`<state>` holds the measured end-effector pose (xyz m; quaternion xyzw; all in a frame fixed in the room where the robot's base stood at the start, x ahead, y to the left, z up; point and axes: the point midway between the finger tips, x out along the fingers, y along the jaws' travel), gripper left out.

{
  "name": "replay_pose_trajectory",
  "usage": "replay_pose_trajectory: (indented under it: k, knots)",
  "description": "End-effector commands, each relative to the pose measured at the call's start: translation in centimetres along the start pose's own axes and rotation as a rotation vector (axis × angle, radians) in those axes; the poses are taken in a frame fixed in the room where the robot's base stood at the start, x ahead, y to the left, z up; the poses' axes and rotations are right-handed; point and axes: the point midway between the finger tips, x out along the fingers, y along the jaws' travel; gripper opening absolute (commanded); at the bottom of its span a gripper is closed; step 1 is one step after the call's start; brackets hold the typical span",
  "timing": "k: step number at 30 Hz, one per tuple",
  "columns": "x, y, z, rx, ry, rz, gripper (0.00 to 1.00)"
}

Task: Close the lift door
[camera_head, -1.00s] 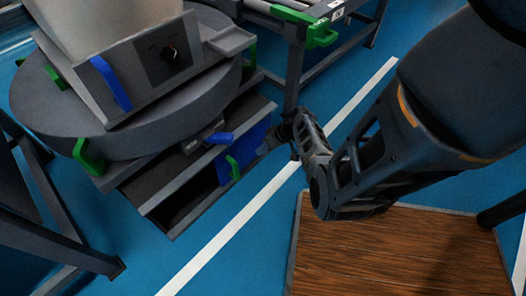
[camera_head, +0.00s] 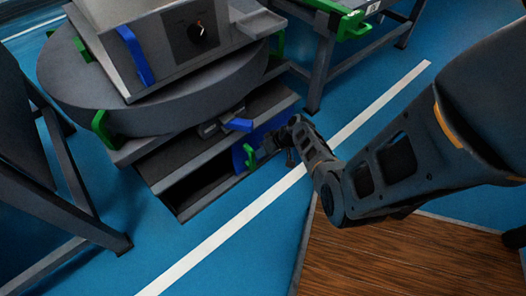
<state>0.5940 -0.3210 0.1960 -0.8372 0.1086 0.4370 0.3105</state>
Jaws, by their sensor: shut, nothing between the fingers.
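The lift door (camera_head: 240,158) is a blue panel with a green handle (camera_head: 249,156), low in the dark grey lift cabinet under the round platform. It covers the right part of the cabinet front; the left part is an open dark gap (camera_head: 200,186). My gripper (camera_head: 264,150) is shut and empty, just right of the green handle and in front of the blue panel. Its fingertips are small and dark here, and I cannot tell whether they touch the handle. My wrist hides the right end of the door.
A round grey platform (camera_head: 75,78) with green handles bears a control box (camera_head: 172,40) above the door. A blue lever (camera_head: 237,125) juts out just over the door. A roller table (camera_head: 322,60) stands behind. Blue floor is free in front of the cabinet.

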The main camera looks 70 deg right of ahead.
Motion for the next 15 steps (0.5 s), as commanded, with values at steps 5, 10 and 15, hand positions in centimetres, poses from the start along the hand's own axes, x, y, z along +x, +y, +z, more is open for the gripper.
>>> replay_pose_trajectory:
  k: [5,10,15]
  knots:
    - [0.1,-0.3,0.1,-0.001,-0.001,0.0,0.0]
    - [0.8,-2.3,0.4,-0.005,-0.004,-0.003,0.0]
    - [2.4,-6.3,1.3,-0.009,-0.008,-0.006,0.0]
